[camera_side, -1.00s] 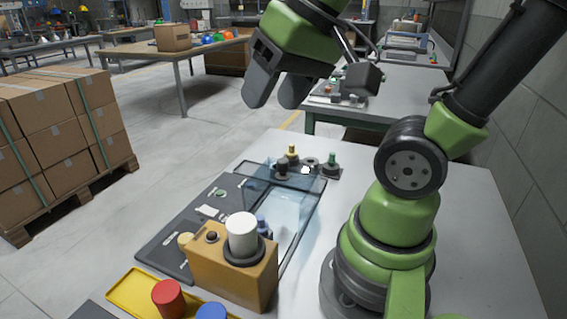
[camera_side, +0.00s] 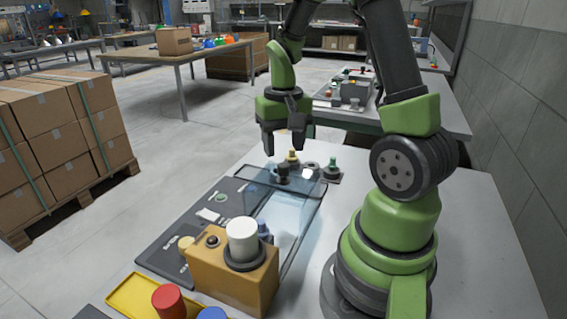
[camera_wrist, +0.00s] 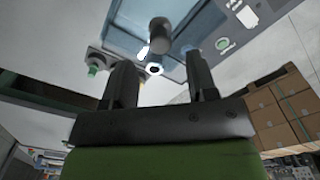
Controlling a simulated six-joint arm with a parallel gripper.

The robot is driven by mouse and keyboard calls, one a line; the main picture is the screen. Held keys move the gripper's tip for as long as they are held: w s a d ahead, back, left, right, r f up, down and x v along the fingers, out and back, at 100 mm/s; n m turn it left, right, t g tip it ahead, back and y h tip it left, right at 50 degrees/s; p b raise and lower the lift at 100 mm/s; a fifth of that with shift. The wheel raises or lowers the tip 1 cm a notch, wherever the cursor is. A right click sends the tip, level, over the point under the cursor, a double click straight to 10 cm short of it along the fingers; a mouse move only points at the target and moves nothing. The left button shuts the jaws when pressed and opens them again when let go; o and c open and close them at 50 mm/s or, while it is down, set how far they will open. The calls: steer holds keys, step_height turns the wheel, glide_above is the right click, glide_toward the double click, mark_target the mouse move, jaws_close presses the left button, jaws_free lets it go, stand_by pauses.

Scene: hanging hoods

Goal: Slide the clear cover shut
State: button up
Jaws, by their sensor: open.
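The clear cover (camera_side: 262,176) is a see-through pane with dark edges. It lies across the far end of a pale blue recess (camera_side: 280,222) in the dark panel on the table. A dark round knob (camera_side: 283,172) stands on or beside the cover; the wrist view shows a dark knob (camera_wrist: 159,35) ahead of the fingers. My gripper (camera_side: 283,147) points down just above and behind that knob, apart from it. Its two fingers are spread and empty, and the wrist view shows the gap between them (camera_wrist: 160,78). Part of the recess is hidden behind the orange box.
An orange box (camera_side: 222,275) with a white cylinder (camera_side: 242,234) stands at the near end of the panel (camera_side: 165,240). A yellow tray (camera_side: 135,295) with red and blue pieces is nearer. Yellow and green pegs (camera_side: 332,165) stand behind the cover. The table (camera_side: 450,265) is clear at right.

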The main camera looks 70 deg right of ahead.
mark_target(284, 164)
step_height(284, 164, down, 5)
steer(key=shift+r, duration=0.1)
stand_by(0.3)
jaws_close()
steer(key=a, duration=1.1)
